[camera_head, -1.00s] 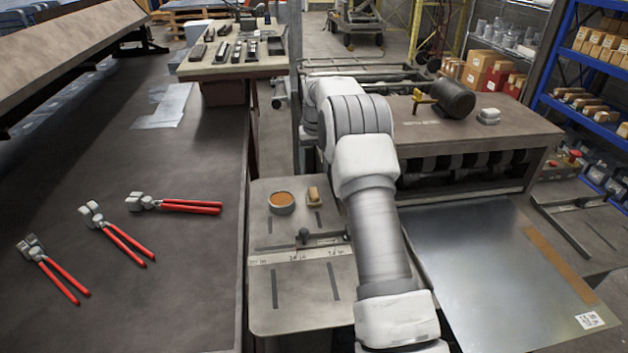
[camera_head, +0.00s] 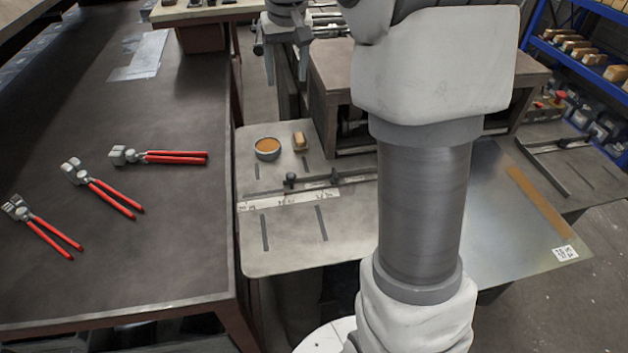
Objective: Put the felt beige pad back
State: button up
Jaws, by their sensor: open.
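A small beige block-like pad (camera_head: 300,141), likely the felt pad, sits on the grey side table (camera_head: 280,248) near its back edge. It stands just right of a round tin (camera_head: 267,148) with orange-brown contents. My gripper (camera_head: 286,66) is at the top of the view, fingers pointing down, open with nothing seen between them. In the picture it is above the pad and apart from it. My arm covers much of the right middle of the view.
A ruled bar with a dark knob (camera_head: 291,180) crosses the side table. Several red-handled pliers (camera_head: 160,157) lie on the dark bench (camera_head: 120,250) at left. A shiny metal sheet (camera_head: 500,220) with a brown strip lies at right. The front of the side table is clear.

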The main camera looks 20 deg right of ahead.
jog(key=s+a+r+t, duration=0.1)
jog(key=s+a+r, duration=0.1)
jog(key=s, duration=0.5)
jog(key=s+a+r, duration=0.2)
jog(key=s, duration=0.4)
jog(key=s+a+f, duration=0.1)
jog(key=s+f, duration=0.1)
jog(key=s, duration=0.5)
jog(key=s+a+f+n+t, duration=0.1)
jog(key=s+f, duration=0.2)
jog(key=s, duration=0.5)
jog(key=shift+s+a+f+t, duration=0.2)
jog(key=shift+s+f+t, duration=0.1)
jog(key=shift+c, duration=1.4)
jog(key=shift+d, duration=0.1)
jog(key=shift+d, duration=0.1)
